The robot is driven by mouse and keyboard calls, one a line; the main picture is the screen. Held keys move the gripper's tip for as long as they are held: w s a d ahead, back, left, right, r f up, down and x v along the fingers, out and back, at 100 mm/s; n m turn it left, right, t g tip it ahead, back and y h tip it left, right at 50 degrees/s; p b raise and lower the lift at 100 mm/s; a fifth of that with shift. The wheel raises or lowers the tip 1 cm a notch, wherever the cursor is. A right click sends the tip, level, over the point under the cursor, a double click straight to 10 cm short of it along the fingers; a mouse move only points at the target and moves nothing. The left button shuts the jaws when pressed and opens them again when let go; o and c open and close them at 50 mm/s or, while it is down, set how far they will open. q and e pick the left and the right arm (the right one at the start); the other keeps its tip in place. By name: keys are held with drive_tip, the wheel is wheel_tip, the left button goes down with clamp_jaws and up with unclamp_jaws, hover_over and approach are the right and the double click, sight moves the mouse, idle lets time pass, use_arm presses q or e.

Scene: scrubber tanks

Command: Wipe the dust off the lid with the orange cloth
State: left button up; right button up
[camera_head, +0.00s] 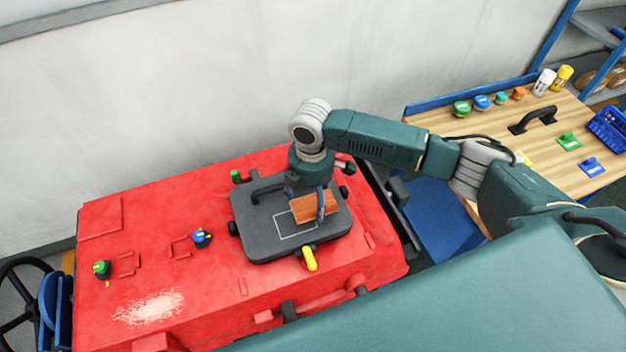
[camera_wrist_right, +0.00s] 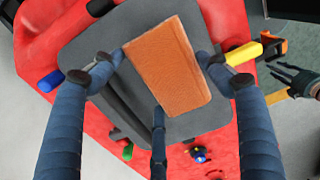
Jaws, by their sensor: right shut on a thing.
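The dark grey lid (camera_head: 260,230) lies on the red tank, with a thin pale rectangle outlined on it. The orange cloth (camera_head: 308,208) is a folded block over the lid, covering part of that outline. My right gripper (camera_head: 322,204) is shut on the cloth. In the right wrist view the cloth (camera_wrist_right: 170,65) sits between the blue-grey fingers, over the lid (camera_wrist_right: 85,50). I cannot tell whether it touches the lid. No dust shows clearly on the lid. A dark hand, apparently my left gripper (camera_wrist_right: 290,80), shows small at the right edge with fingers apart.
The red tank (camera_head: 130,255) has a pale, worn-looking patch (camera_head: 150,308), a green knob (camera_head: 102,269) and a blue knob (camera_head: 201,237). A yellow handle (camera_head: 309,258) sits at the lid's near edge. A wooden bench (camera_head: 500,130) with small parts stands at right.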

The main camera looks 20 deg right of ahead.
wheel_tip(320, 180, up, 2)
drive_tip(key=shift+a+p, duration=0.1)
drive_tip(key=shift+p, duration=0.6)
drive_tip(key=shift+r+p, duration=0.35)
drive_tip(key=shift+p, duration=0.05)
drive_tip(key=shift+w+b, duration=0.15)
drive_tip(key=shift+b, duration=0.15)
drive_tip(key=shift+r, duration=0.7)
use_arm(q)
drive_tip(key=shift+s+d+r, duration=0.1)
drive_tip(key=shift+s+r, duration=0.3)
drive_tip(key=shift+r, duration=0.2)
drive_tip(key=shift+s+r, duration=0.4)
drive_tip(key=shift+r, duration=0.15)
use_arm(e)
drive_tip(key=shift+s+r, duration=0.25)
use_arm(q)
drive_tip(key=shift+w, duration=0.15)
use_arm(e)
drive_tip(key=shift+w+f, duration=0.1)
drive_tip(key=shift+w, duration=0.1)
